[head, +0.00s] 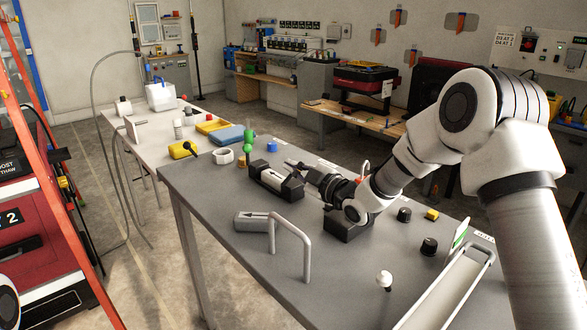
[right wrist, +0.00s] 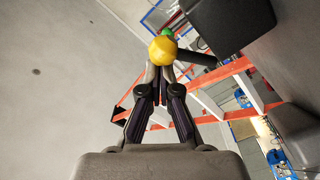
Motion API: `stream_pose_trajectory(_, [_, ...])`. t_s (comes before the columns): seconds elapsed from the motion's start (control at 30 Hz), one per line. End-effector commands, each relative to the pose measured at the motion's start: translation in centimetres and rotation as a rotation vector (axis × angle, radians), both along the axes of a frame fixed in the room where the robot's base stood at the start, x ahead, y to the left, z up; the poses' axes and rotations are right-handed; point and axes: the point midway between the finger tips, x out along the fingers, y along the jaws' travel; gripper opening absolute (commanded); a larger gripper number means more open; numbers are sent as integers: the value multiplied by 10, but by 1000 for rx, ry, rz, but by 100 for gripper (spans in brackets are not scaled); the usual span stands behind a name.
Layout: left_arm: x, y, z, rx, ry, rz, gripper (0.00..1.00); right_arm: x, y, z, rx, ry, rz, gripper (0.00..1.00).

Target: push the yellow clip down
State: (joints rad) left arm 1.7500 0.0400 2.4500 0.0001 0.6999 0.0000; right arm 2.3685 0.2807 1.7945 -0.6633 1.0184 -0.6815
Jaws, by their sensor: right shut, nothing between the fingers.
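My right gripper (head: 289,162) reaches left over the grey table, just above a black and silver fixture (head: 272,184). In the right wrist view its fingers (right wrist: 163,74) are together and empty. A rounded yellow piece (right wrist: 162,50) appears just beyond the fingertips, with green behind it; I cannot tell whether it touches them. A small yellow block (head: 432,214) lies on the right part of the table. I cannot tell which yellow piece is the clip. My left gripper is out of view.
A green post (head: 247,152) stands at the table's far edge near a blue cap (head: 272,146). A grey handle (head: 305,240), black knobs (head: 429,246) and a white knob (head: 384,280) stand nearer.

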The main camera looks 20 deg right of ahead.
Motion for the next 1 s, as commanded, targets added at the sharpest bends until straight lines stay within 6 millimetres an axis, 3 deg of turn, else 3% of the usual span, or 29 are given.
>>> stream_pose_trajectory(0.5, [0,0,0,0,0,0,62,0,0,90,-1,-2,0,0])
stream_pose_trajectory(1.0, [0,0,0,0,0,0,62,0,0,98,0,0,0,0])
